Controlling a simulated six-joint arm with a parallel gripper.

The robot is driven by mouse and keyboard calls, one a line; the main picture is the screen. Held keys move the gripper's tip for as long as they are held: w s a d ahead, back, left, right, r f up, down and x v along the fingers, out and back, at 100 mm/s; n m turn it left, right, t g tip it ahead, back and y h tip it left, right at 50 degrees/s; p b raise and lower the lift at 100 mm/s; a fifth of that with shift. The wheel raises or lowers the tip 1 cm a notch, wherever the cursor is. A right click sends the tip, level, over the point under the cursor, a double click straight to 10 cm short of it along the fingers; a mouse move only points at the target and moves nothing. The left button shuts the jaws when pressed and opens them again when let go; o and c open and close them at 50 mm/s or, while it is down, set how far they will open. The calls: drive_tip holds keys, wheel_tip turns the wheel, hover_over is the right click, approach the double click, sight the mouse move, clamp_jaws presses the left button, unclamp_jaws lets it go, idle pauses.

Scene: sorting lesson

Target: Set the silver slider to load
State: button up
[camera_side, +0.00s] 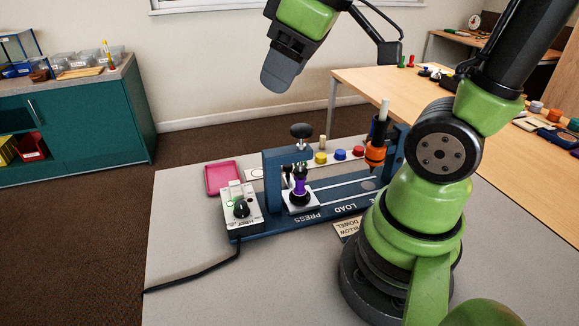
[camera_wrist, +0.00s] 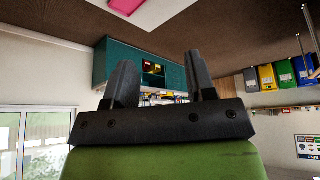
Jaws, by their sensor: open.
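The silver slider (camera_side: 289,208) is a small metal plate on the rails of the blue press fixture (camera_side: 274,232). It sits at the left end, beside the PRESS label (camera_side: 307,216) and under the black-knobbed press (camera_side: 301,131). A purple piece with a dark round base stands on it. The LOAD label (camera_side: 359,204) is farther right along the rails. My gripper (camera_side: 275,84) is high above and behind the fixture in the side view, well apart from the slider. In the wrist view my gripper (camera_wrist: 161,72) has its fingers spread with nothing between them; the slider is not visible there.
An orange holder (camera_side: 375,154) stands at the fixture's right end. Yellow, blue and red pieces line the back. The front-left table (camera_side: 185,225) is largely clear.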

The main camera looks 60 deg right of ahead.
drive_tip(key=w+d+f+n+g, duration=0.3)
drive_tip(key=w+d+f+n, duration=0.1)
drive_tip(key=d+f+n, duration=0.35)
drive_tip(key=w+d+f+n+g, duration=0.2)
drive_tip(key=w+d+f+n, duration=0.1)
drive_tip(key=d+f+n, duration=0.5)
drive_tip(key=shift+h, duration=0.3)
drive_tip(key=f, duration=0.3)
drive_tip(key=a+f, duration=0.1)
drive_tip(key=f, duration=0.6)
drive_tip(key=shift+a+f, duration=0.2)
drive_tip(key=shift+f, duration=0.2)
